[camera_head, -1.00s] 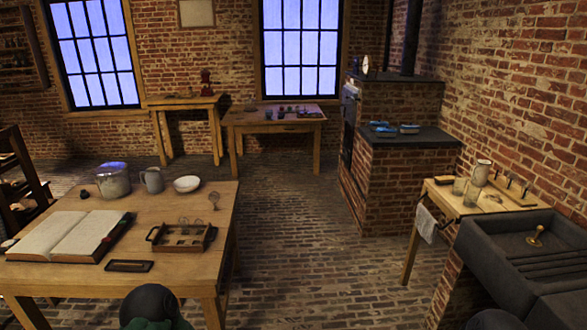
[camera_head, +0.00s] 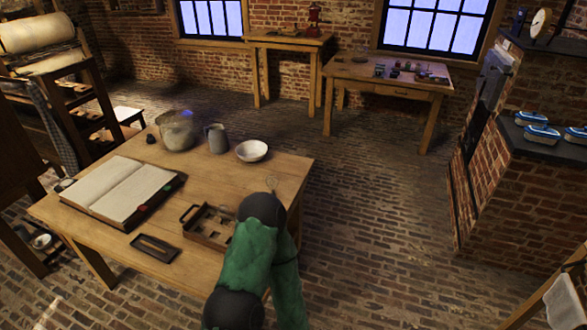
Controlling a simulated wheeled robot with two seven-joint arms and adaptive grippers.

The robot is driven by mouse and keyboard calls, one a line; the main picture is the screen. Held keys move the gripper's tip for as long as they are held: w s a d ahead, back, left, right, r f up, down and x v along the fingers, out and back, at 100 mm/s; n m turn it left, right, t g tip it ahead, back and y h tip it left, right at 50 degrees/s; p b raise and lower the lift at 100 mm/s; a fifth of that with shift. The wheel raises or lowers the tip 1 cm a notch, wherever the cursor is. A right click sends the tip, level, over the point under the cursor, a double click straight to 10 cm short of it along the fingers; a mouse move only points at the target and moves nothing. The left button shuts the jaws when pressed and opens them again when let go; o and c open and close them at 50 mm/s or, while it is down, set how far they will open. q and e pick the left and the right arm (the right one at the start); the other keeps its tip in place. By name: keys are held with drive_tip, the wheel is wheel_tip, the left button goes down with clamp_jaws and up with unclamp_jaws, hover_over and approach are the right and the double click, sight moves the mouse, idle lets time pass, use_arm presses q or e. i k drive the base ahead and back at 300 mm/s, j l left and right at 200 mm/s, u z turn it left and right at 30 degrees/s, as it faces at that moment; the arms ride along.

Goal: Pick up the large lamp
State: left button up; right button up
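I cannot make out a large lamp for certain. A small red upright object (camera_head: 314,16) stands on the narrow wooden table at the back; it is too small to tell whether it is a lamp. A green-sleeved arm of mine with dark round joints rises from the bottom centre, over the front right of the near table (camera_head: 285,173). It covers part of a wooden compartment tray (camera_head: 201,238). Neither of my grippers shows.
The near table bears an open book (camera_head: 119,190), a metal pot (camera_head: 178,132), a grey jug (camera_head: 217,140), a white bowl (camera_head: 252,151) and a dark tray (camera_head: 156,248). A back table (camera_head: 385,77) holds small items. Brick stove (camera_head: 525,180) stands right; the central floor is clear.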

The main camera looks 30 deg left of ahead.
sight(271, 181)
drive_tip(key=i, duration=2.05)
drive_tip(key=i+u, duration=0.15)
drive_tip(key=u, duration=0.25)
drive_tip(key=i+u, duration=0.15)
drive_tip(key=u, duration=0.25)
drive_tip(key=i+l+u, duration=0.1)
drive_tip(key=u, duration=0.3)
drive_tip(key=i+l+u, duration=0.15)
drive_tip(key=u, duration=0.25)
